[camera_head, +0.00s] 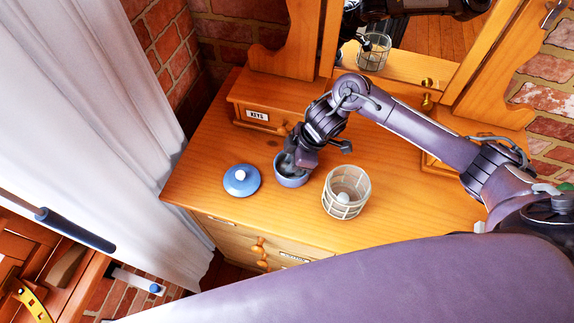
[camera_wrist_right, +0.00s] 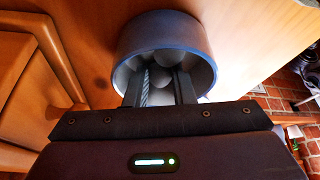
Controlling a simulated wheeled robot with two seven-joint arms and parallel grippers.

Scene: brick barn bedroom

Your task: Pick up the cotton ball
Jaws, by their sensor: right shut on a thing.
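My right gripper (camera_head: 290,161) reaches down into a small blue round jar (camera_head: 291,181) on the wooden dresser. In the right wrist view the gripper (camera_wrist_right: 159,76) has both fingers inside the jar (camera_wrist_right: 165,25). The fingers are shut on a rounded, greyish cotton ball (camera_wrist_right: 160,85), in deep shade and partly hidden. Other pale rounded shapes lie behind it in the jar. The jar's blue lid (camera_head: 241,182) with a white knob lies to its left. My left gripper is not in view.
A glass container with a lattice pattern (camera_head: 345,208), holding a white ball, stands right of the jar, close to my right arm. Small drawers (camera_head: 257,115) and a mirror stand behind. The dresser top is clear at the front left.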

